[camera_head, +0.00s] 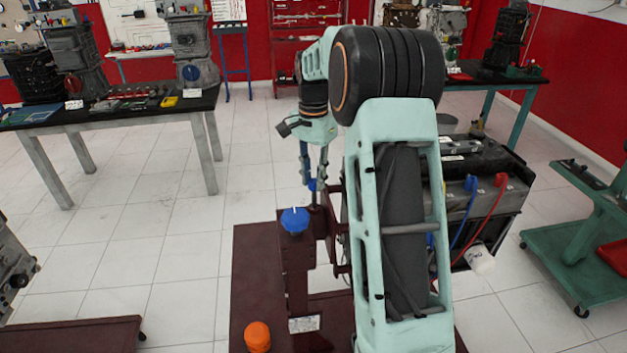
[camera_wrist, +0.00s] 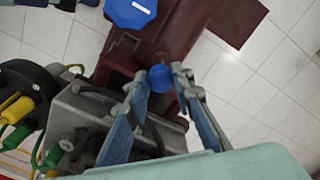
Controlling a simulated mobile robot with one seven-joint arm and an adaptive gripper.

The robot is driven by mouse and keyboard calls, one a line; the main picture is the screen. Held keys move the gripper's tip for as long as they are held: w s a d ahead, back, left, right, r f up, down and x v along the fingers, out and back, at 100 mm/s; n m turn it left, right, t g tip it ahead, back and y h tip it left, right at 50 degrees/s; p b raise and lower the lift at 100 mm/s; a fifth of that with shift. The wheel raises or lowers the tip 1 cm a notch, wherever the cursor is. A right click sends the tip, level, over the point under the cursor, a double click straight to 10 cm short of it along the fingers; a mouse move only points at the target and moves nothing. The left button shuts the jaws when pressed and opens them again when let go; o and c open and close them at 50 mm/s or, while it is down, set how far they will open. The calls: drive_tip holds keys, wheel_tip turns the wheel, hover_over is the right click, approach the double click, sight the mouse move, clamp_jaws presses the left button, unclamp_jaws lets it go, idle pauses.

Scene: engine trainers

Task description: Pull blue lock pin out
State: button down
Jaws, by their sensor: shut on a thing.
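The blue lock pin (camera_wrist: 160,78) shows a round blue head between my fingertips in the wrist view. My gripper (camera_wrist: 162,82) is shut on it, one finger on each side. In the head view, my gripper (camera_head: 314,182) points down beside the dark red engine stand, and a bit of blue (camera_head: 312,185) shows between its fingers. The pin's shaft and its hole are hidden, so I cannot tell how deep it sits.
A larger blue lobed knob (camera_head: 295,220) with a white mark stands on the dark red stand (camera_head: 255,275), close to my gripper. An orange knob (camera_head: 257,336) is nearer the front. The engine (camera_head: 480,190) with red and blue cables is right of my arm. Tiled floor lies left.

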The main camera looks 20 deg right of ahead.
sight(314, 180)
drive_tip(key=shift+w+r, duration=0.1)
drive_tip(key=shift+r, duration=0.15)
drive_tip(key=c, duration=2)
unclamp_jaws()
drive_tip(key=shift+c, duration=0.2)
drive_tip(key=o, duration=0.4)
drive_tip(key=shift+r, duration=0.1)
wheel_tip(314, 180, up, 12)
drive_tip(key=shift+f, duration=0.1)
